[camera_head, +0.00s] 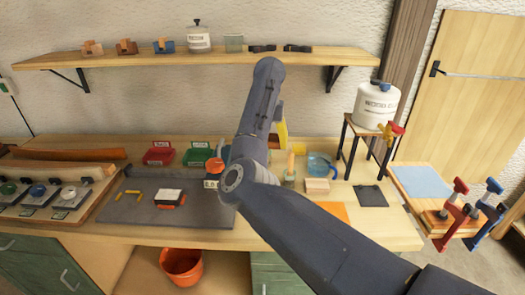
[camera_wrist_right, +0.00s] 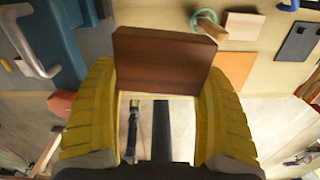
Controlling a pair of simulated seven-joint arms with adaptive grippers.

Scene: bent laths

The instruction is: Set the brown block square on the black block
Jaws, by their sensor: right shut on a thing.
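The brown block (camera_wrist_right: 165,60) is dark reddish-brown wood and sits between the yellow fingers of my right gripper (camera_wrist_right: 157,78) in the wrist view. The gripper is shut on it, with the block raised above the bench. My left gripper is not in view.
An orange sheet (camera_head: 328,212) lies in front. A stool with a white canister (camera_head: 376,103) stands behind. Red and green bins (camera_head: 196,155) are at the back.

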